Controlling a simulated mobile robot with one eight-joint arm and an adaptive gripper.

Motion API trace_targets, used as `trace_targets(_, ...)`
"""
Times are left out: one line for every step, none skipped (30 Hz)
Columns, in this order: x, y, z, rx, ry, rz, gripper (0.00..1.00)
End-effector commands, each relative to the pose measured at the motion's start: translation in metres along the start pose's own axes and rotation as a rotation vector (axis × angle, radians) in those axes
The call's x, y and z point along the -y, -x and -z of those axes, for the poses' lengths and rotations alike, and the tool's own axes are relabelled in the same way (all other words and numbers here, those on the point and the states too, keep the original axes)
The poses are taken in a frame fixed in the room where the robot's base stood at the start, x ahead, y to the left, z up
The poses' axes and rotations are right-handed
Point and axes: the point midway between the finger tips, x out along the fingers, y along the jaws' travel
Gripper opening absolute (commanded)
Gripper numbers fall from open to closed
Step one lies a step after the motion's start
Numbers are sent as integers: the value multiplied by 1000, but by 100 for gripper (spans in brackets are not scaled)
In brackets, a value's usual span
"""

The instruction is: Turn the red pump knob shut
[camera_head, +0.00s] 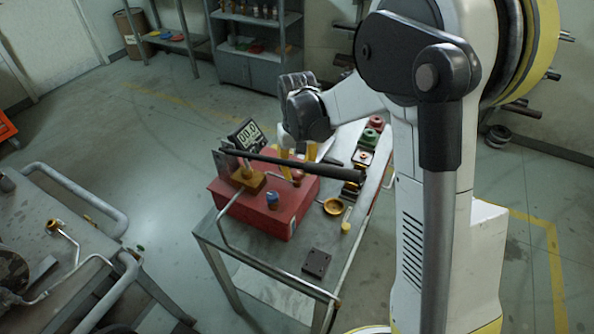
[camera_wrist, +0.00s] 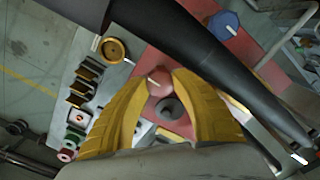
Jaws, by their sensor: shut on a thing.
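The red pump (camera_head: 262,212) is a box-shaped unit on a metal cart, with a digital gauge (camera_head: 246,134) and a long black lever (camera_head: 300,166) across its top. In the wrist view, the small red knob (camera_wrist: 157,84) with a pale mark sits between the yellow ribbed fingers of my gripper (camera_wrist: 161,77). The fingers are shut on its sides. A dark round part (camera_wrist: 171,109) lies just behind it.
The black lever also crosses close beside the fingers in the wrist view (camera_wrist: 215,65). A blue knob (camera_head: 272,198) stands on the pump. A brass cup (camera_head: 333,206), a dark plate (camera_head: 317,262) and several small parts lie on the cart (camera_head: 262,256). Another bench (camera_head: 85,235) is at left.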

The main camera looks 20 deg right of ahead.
Motion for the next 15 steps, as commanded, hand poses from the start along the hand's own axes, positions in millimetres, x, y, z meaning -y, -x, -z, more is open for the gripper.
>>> trace_targets(0,0,0,0,-5,0,1)
trace_targets(0,0,0,0,-7,0,1)
trace_targets(0,0,0,0,-9,0,1)
trace_targets(0,0,0,0,-10,0,1)
trace_targets(0,0,0,0,-10,0,1)
trace_targets(0,0,0,0,-11,0,1)
trace_targets(0,0,0,0,-11,0,1)
trace_targets(0,0,0,0,-11,0,1)
trace_targets(0,0,0,0,-11,0,1)
trace_targets(0,0,0,0,-11,0,1)
trace_targets(0,0,0,0,-11,0,1)
trace_targets(0,0,0,0,-11,0,1)
trace_targets(0,0,0,0,-10,0,1)
trace_targets(0,0,0,0,-10,0,34)
trace_targets(0,0,0,0,-10,0,46)
